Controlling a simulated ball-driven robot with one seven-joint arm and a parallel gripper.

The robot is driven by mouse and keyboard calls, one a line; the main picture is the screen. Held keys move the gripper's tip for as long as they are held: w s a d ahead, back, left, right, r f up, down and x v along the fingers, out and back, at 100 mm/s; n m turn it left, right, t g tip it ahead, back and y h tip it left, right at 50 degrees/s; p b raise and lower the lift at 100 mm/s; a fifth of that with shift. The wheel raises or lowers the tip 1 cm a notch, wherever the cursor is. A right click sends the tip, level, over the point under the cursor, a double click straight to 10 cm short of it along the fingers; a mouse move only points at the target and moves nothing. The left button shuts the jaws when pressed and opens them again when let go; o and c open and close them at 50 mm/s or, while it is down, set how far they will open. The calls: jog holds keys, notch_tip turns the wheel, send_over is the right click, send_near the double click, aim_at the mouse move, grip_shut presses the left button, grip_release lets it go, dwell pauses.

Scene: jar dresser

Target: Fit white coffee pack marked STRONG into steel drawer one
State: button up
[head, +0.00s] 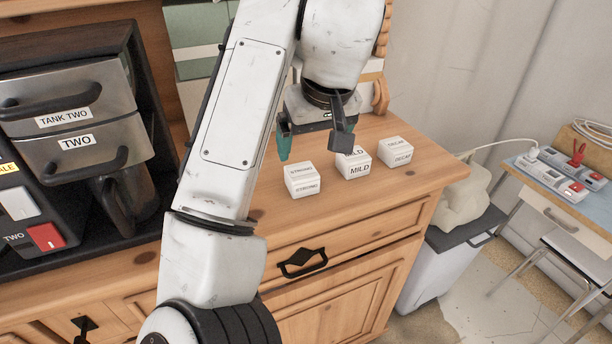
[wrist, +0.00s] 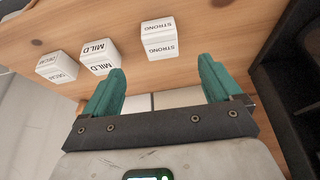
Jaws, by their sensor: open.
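The white coffee pack marked STRONG (head: 302,180) sits on the wooden dresser top, leftmost of three white packs in the head view. It also shows in the wrist view (wrist: 160,40), ahead of the fingers and apart from them. My gripper (head: 313,142) is open and empty above the dresser top, behind the packs as the head view sees them. Its teal fingers show in the wrist view (wrist: 160,85). A steel drawer marked TWO (head: 85,155) shows at the left, under one marked TANK TWO (head: 60,100). I see no drawer marked one.
A MILD pack (head: 359,163) and a DECAF pack (head: 396,152) stand right of the STRONG pack. The dresser top (head: 400,185) is bare in front of them. A grey bin (head: 450,255) and a side table (head: 560,200) with power strips stand at the right.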

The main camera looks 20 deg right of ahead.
aim_at(302, 171)
jog(key=shift+w+p+x, duration=0.2)
jog(key=shift+p+x, duration=0.15)
jog(key=shift+x, duration=2.2)
jog(key=shift+w+p+x, duration=0.15)
jog(key=shift+p+x, duration=0.15)
jog(key=shift+x, duration=2.2)
jog(key=shift+r, duration=0.15)
jog(key=c, duration=1.1)
jog(key=shift+r, duration=0.1)
jog(key=shift+c, duration=0.2)
